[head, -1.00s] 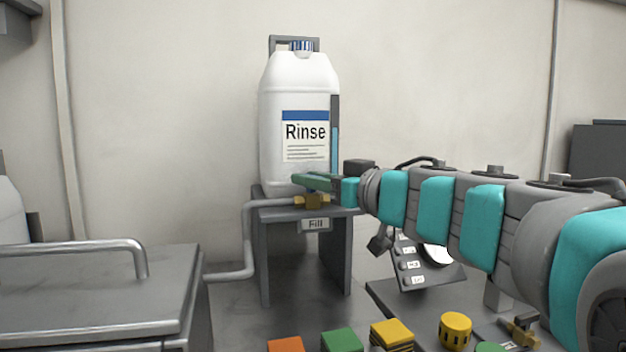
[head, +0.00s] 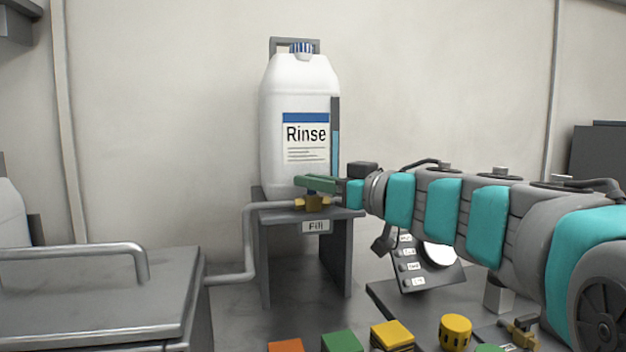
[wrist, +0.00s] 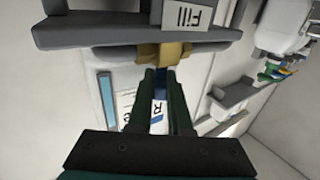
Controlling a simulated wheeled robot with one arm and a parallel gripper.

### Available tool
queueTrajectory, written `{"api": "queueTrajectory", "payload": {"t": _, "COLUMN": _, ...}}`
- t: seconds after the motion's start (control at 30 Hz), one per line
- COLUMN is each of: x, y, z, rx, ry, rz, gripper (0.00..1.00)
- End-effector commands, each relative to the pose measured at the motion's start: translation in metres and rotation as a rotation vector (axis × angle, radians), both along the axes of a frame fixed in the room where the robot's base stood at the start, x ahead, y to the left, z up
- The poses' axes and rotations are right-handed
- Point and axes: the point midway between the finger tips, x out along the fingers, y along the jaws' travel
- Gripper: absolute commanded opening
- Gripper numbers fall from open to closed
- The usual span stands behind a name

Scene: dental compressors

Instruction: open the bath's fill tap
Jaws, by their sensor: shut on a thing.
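The brass fill tap (head: 313,204) sits at the front edge of a grey stand, above a "Fill" label (head: 316,226). It also shows in the wrist view (wrist: 163,52), just beyond my fingertips. My gripper (head: 303,181) reaches in from the right, its green fingers level just above the tap body. In the wrist view its fingers (wrist: 160,74) are close together and shut on the tap's handle, which they mostly hide. A grey pipe (head: 248,240) runs from the tap to the grey lidded bath (head: 100,300) at lower left.
A white "Rinse" canister (head: 285,95) with a level strip (head: 335,150) stands on the stand (head: 335,255), close behind my fingers. A tilted button panel (head: 425,265) is below my arm. Coloured blocks (head: 342,341) and a yellow cylinder (head: 456,331) lie at the front.

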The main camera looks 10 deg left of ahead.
Motion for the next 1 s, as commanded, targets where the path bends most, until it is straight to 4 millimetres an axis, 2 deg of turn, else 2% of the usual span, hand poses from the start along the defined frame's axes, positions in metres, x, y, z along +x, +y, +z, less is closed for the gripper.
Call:
{"api": "queueTrajectory", "payload": {"t": 0.7, "x": 0.0042, "y": -0.0025, "z": -0.0016, "rx": -0.002, "ry": 0.001, "rz": 0.536, "gripper": 0.0}}
{"api": "queueTrajectory", "payload": {"t": 1.0, "x": 0.0032, "y": -0.0012, "z": -0.0015, "rx": -0.002, "ry": 0.0, "rz": 0.712, "gripper": 0.0}}
